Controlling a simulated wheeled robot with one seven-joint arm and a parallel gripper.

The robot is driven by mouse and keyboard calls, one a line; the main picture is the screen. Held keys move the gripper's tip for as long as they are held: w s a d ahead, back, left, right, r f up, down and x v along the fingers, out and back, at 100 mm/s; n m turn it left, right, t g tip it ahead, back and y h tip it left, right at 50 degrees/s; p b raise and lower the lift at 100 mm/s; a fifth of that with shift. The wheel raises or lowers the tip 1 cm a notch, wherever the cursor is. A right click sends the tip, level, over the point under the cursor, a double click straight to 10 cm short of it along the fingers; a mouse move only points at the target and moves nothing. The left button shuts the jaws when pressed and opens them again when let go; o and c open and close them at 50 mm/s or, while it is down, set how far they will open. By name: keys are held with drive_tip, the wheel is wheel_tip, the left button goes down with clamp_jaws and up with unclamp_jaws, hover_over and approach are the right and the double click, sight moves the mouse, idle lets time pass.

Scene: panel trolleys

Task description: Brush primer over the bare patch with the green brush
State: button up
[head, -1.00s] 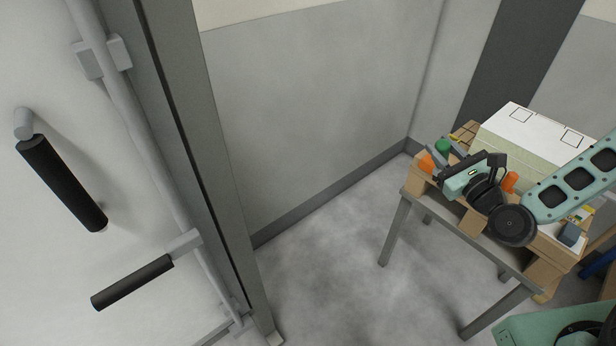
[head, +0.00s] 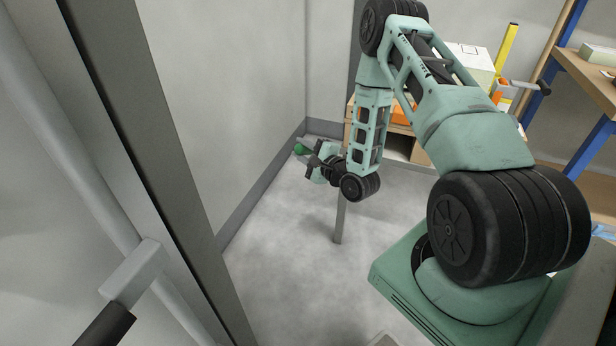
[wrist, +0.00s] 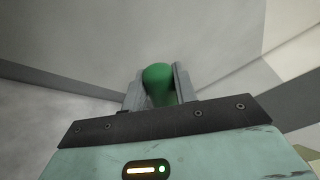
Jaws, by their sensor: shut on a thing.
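My gripper (head: 312,158) is shut on the green brush (head: 300,149) and holds it out over the floor, left of the work table. In the wrist view the green brush (wrist: 158,80) shows as a rounded green end between the two grey fingers of my gripper (wrist: 160,92). Its bristles cannot be made out. No bare patch can be made out in either view. A pale panel (head: 60,190) with a grey tube frame stands close at the left.
The work table (head: 400,128), with orange items and a white-topped box (head: 470,62), stands behind my arm. A blue-legged bench (head: 590,75) is at the right. A dark post (head: 150,150) edges the panel.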

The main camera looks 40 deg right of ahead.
drive_tip(key=w+d+f+n+b, duration=0.1)
drive_tip(key=w+d+f+b, duration=0.1)
drive_tip(key=d, duration=0.2)
drive_tip(key=w+d+f+h+b, duration=0.1)
drive_tip(key=w+d+f+b, duration=0.1)
drive_tip(key=d, duration=0.3)
drive_tip(key=shift+w+f+n+b, duration=0.4)
drive_tip(key=shift+f+b, duration=0.05)
drive_tip(key=shift+f, duration=0.1)
drive_tip(key=shift+w+d, duration=0.35)
drive_tip(key=shift+d, duration=0.3)
idle(0.5)
drive_tip(key=shift+s+d+r+p, duration=0.1)
drive_tip(key=shift+s+d+p, duration=0.15)
drive_tip(key=shift+s+d, duration=0.6)
drive_tip(key=shift+s+d+f+p, duration=0.15)
drive_tip(key=shift+s+d, duration=0.25)
drive_tip(key=shift+s, duration=0.9)
drive_tip(key=shift+s+d+r+p, duration=0.15)
drive_tip(key=shift+s+d+p, duration=0.15)
drive_tip(key=shift+s+d, duration=0.55)
clamp_jaws()
drive_tip(key=shift+w+a+r+p, duration=0.95)
drive_tip(key=shift+w+a, duration=1.4)
drive_tip(key=shift+w, duration=0.5)
drive_tip(key=s+d, duration=0.3)
drive_tip(key=s, duration=0.3)
drive_tip(key=shift+d+p, duration=0.3)
drive_tip(key=shift+p, duration=0.15)
